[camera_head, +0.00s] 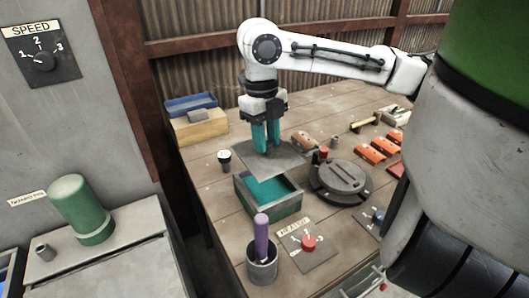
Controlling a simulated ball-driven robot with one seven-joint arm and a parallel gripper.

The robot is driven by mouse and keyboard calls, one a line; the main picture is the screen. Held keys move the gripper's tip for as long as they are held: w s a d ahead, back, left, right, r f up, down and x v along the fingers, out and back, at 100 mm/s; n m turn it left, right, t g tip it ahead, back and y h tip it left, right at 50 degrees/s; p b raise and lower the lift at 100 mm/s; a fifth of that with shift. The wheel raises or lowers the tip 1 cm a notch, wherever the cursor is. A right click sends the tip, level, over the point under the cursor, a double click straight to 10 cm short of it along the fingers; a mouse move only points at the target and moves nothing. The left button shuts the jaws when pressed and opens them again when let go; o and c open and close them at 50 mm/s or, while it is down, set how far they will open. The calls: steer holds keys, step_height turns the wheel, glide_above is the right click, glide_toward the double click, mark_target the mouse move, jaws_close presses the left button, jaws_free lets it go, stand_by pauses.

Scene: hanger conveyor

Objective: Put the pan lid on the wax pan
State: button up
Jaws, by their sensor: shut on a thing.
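The pan lid (268,160) is a flat grey plate held level under my gripper (266,143). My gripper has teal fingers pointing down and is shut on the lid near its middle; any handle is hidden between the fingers. The wax pan (269,207) is a green-grey rectangular box with teal wax inside, on the wooden bench. The lid is above and behind the pan in this view, covering part of its far rim. Most of the pan's opening is uncovered.
A round dark grey device (342,181) stands right of the pan. A grey cup with a purple stick (262,262) and a red-knob heater panel (306,245) are in front. A small black-and-white item (224,159) stands left. Orange blocks (371,154) lie at right.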

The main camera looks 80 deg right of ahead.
mark_target(266, 157)
steer(key=shift+f+b, duration=0.5)
steer(key=shift+f, duration=0.4)
steer(key=shift+f, duration=0.1)
step_height(266, 157, down, 4)
steer(key=b, duration=0.4)
steer(key=shift+f+b, duration=0.4)
steer(key=shift+f, duration=0.3)
steer(key=shift+f+b, duration=0.35)
steer(key=shift+f, duration=0.45)
steer(key=o, duration=0.7)
steer(key=o, duration=0.6)
steer(key=shift+r, duration=0.1)
